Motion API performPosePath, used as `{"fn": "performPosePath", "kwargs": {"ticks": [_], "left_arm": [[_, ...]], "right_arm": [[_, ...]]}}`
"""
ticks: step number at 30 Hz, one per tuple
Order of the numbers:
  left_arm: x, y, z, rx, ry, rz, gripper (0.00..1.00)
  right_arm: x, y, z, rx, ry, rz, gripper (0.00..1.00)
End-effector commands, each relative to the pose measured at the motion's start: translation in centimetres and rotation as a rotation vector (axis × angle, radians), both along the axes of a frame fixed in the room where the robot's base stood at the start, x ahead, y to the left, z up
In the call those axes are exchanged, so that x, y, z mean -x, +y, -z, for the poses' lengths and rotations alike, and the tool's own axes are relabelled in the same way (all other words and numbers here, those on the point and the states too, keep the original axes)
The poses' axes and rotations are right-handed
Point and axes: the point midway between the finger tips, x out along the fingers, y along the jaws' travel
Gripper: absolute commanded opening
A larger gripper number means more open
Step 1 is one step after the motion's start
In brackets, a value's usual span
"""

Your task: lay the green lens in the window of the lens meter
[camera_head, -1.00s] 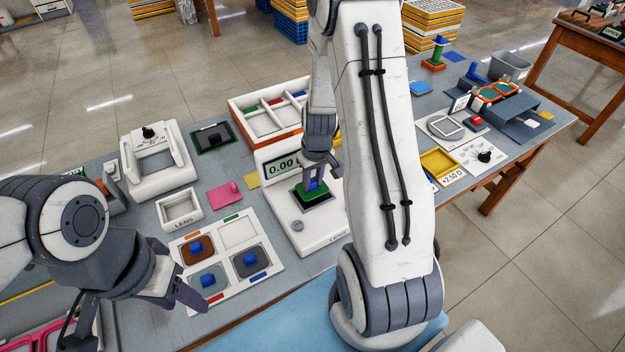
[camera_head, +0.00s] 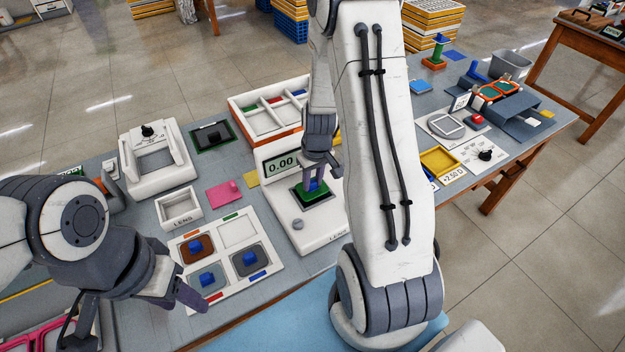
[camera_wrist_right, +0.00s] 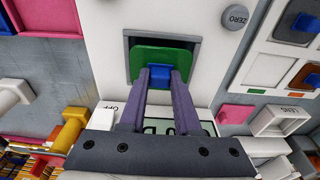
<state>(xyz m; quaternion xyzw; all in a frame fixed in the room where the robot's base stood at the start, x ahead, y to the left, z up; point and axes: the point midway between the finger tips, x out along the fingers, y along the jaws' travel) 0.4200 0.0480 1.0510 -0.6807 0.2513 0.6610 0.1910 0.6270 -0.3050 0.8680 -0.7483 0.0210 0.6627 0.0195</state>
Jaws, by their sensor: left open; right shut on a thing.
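The lens meter (camera_head: 317,228) is a white box with a display reading 0.00 and a dark-framed window (camera_wrist_right: 193,49) in its top. My right gripper (camera_head: 315,184) is shut on the lens's blue grip block (camera_wrist_right: 160,76). I cannot tell whether the lens touches the window floor. My left gripper (camera_head: 135,318) is open and empty at the lower left, short of the lens board.
A white lens board (camera_head: 222,281) with brown, blue and grey lenses lies left of the meter; its green-marked place is empty. A sectioned tray (camera_head: 270,117) stands behind the meter. A pink piece (camera_head: 221,193) and a small LENS box (camera_head: 180,212) lie to the left.

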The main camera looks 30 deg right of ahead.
Motion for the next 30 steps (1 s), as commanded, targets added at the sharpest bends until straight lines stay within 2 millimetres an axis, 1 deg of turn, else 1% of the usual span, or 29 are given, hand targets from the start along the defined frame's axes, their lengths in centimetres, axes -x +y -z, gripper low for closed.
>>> {"fn": "performPosePath", "kwargs": {"ticks": [11, 30], "left_arm": [[0.00, 0.00, 0.01, 0.000, 0.000, 0.000, 0.50], [0.00, 0.00, 0.70, 0.000, 0.000, 0.000, 0.50]], "right_arm": [[0.00, 0.00, 0.01, 0.000, 0.000, 0.000, 0.00], [-0.01, 0.00, 0.70, 0.000, 0.000, 0.000, 0.00]]}}
